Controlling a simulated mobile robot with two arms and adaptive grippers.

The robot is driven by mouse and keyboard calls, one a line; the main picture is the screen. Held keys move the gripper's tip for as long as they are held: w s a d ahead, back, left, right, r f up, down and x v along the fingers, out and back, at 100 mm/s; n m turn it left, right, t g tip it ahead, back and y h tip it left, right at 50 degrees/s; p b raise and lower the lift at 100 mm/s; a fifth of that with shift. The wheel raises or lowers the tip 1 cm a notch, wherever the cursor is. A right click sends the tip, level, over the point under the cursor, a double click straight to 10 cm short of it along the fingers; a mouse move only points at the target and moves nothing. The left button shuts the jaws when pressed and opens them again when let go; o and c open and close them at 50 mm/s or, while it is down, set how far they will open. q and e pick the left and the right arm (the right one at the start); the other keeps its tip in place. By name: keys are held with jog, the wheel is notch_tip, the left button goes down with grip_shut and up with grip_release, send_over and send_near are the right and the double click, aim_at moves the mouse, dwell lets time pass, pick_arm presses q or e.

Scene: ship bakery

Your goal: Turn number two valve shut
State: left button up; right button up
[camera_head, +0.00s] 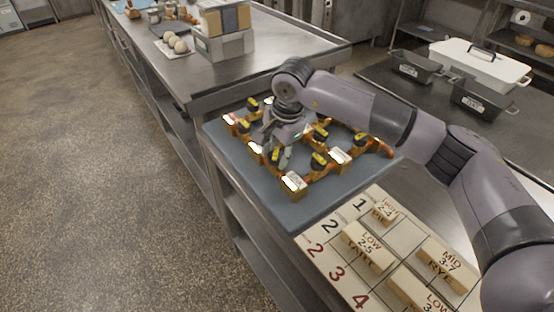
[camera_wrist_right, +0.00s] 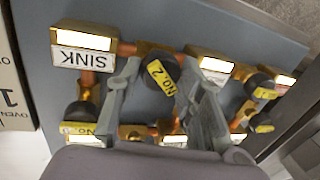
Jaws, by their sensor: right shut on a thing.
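The number two valve has a black knob with a yellow tag reading "NO. 2" (camera_wrist_right: 161,78); it sits on a copper pipe beside the block labelled SINK (camera_wrist_right: 84,50). My right gripper (camera_wrist_right: 161,70) reaches down over it, with one finger on each side of the knob, shut on it. In the head view, the gripper (camera_head: 281,152) is at the left side of the pipe panel, and the valve's yellow tag (camera_head: 275,156) shows partly beside the fingers. The tag lies slanted in the wrist view. My left gripper is not in view.
Several other black valves with yellow tags stand close by on the blue-grey panel (camera_head: 222,143), including one at the front (camera_head: 319,160). A white numbered board (camera_head: 345,283) with wooden blocks lies in front. Dark tins (camera_head: 416,68) stand at the back right.

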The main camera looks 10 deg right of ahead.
jog(key=m+b, duration=0.2)
jog(key=m, duration=0.1)
jog(key=m+h+b, duration=0.1)
jog(key=shift+s+a+f+m, duration=0.1)
jog(key=shift+f+m, duration=0.15)
jog(key=shift+m, duration=0.05)
jog(key=m+b, duration=0.2)
jog(key=m, duration=0.2)
jog(key=shift+a+r+m+h+b, duration=0.1)
jog(key=shift+r+m+h+b, duration=0.05)
jog(key=shift+m+h+b, duration=0.2)
jog(key=shift+m, duration=0.25)
jog(key=o, duration=1.1)
jog(key=shift+o, duration=0.2)
jog(key=shift+r, duration=0.1)
jog(key=v, duration=1.2)
jog(key=shift+s+a, duration=0.1)
jog(key=shift+a, duration=0.1)
